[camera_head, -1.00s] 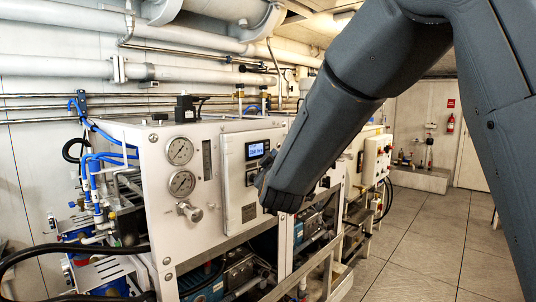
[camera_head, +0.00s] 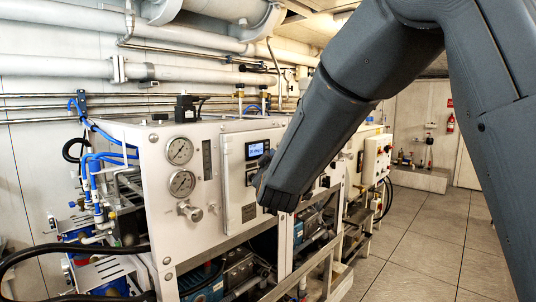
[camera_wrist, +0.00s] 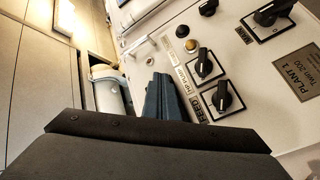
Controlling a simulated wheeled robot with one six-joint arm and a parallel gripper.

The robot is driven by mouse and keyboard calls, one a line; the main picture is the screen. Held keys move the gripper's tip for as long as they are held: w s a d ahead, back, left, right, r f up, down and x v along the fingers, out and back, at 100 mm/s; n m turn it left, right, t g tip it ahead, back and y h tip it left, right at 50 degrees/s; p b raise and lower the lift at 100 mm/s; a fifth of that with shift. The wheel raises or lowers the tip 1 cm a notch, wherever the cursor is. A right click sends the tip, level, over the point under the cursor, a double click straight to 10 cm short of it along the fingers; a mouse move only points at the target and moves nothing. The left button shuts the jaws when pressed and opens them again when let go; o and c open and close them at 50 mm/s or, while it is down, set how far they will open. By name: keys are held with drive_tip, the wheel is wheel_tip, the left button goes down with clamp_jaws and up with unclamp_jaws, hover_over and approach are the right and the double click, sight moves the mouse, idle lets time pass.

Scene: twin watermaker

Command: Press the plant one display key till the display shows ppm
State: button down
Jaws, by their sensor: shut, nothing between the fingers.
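The plant one panel (camera_head: 234,205) is the white cabinet front, with a small lit blue display (camera_head: 257,150) near its upper edge. The display's text is small; it looks like a number with "deg", not ppm. My gripper shows in the wrist view (camera_wrist: 163,97) as shut, narrow blue-grey fingers, empty, close to the panel. In the head view my forearm and wrist end just right of and below the display, and the fingertips are hidden. I cannot make out the display key or tell whether the fingers touch it. The wrist view shows a "PLANT 1" plate (camera_wrist: 300,73).
Black rotary knobs marked HP pump (camera_wrist: 204,66) and feed (camera_wrist: 221,97) stand out near my fingers, with a yellowish button (camera_wrist: 191,46) above. Two gauges (camera_head: 180,151) and a valve knob (camera_head: 190,211) are left of the display. Open floor (camera_head: 430,240) lies at right.

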drive_tip(key=shift+s+d, duration=0.5)
drive_tip(key=shift+d, duration=0.1)
idle(0.3)
drive_tip(key=s+d, duration=0.1)
drive_tip(key=d, duration=0.1)
drive_tip(key=s+d, duration=0.2)
idle(0.5)
idle(0.4)
